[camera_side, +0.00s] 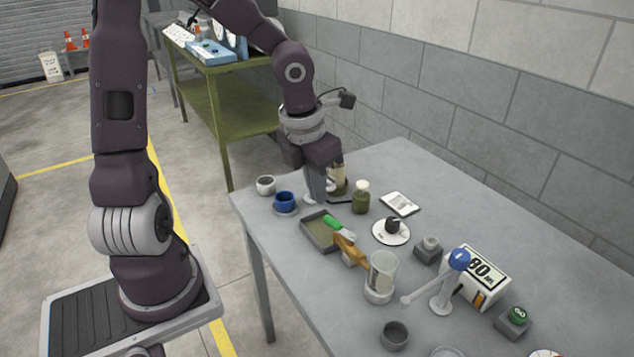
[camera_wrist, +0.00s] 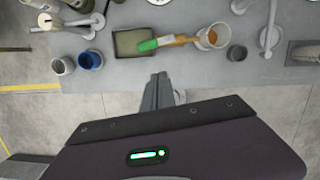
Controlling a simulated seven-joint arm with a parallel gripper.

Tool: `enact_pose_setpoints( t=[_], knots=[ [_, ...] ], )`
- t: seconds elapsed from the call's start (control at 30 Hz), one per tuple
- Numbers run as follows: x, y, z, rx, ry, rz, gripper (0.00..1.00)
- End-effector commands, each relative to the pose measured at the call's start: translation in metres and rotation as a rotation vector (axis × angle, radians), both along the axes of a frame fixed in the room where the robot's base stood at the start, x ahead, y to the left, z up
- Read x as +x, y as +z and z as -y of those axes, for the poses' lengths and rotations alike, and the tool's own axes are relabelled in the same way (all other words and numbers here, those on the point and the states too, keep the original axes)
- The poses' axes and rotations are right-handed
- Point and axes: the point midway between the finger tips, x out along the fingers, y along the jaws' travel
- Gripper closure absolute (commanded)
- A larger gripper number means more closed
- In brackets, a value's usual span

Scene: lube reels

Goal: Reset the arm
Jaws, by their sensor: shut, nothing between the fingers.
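My gripper (camera_side: 318,196) points down over the far end of the grey table (camera_side: 400,165), right of the blue cup (camera_side: 284,202). Its fingers are together with nothing between them. In the wrist view the closed fingertips (camera_wrist: 160,78) show near the table's edge, below the shallow tray (camera_wrist: 130,44). Whether the fingertips touch the table cannot be told.
A tool with a green part (camera_side: 333,223) lies over the tray (camera_side: 316,236). A brown piece (camera_side: 349,253) leads from it to a clear cup (camera_side: 382,275). A green bottle (camera_side: 361,198), grey cup (camera_side: 265,185), white-blue lever (camera_side: 442,296) and labelled box (camera_side: 500,263) stand around.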

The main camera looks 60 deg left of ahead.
Motion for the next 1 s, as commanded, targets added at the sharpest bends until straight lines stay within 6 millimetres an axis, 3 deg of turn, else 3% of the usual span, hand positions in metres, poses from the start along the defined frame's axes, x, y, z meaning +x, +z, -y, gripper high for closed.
enact_pose_setpoints(
  t=[0.2,0.57,0.67,0.8,0.87,1.0],
  knots=[
    [-0.003,0.016,0.001,0.000,0.000,0.002,1.00],
    [-0.006,0.017,0.003,0.008,0.061,-0.002,1.00],
    [-0.022,0.024,0.007,0.035,0.358,0.007,1.00],
    [-0.057,0.050,0.018,-0.010,1.058,0.159,1.00],
    [-0.072,0.063,0.024,-0.097,1.365,0.249,1.00],
    [-0.108,0.090,0.043,-0.458,2.037,0.365,1.00]
  ],
)
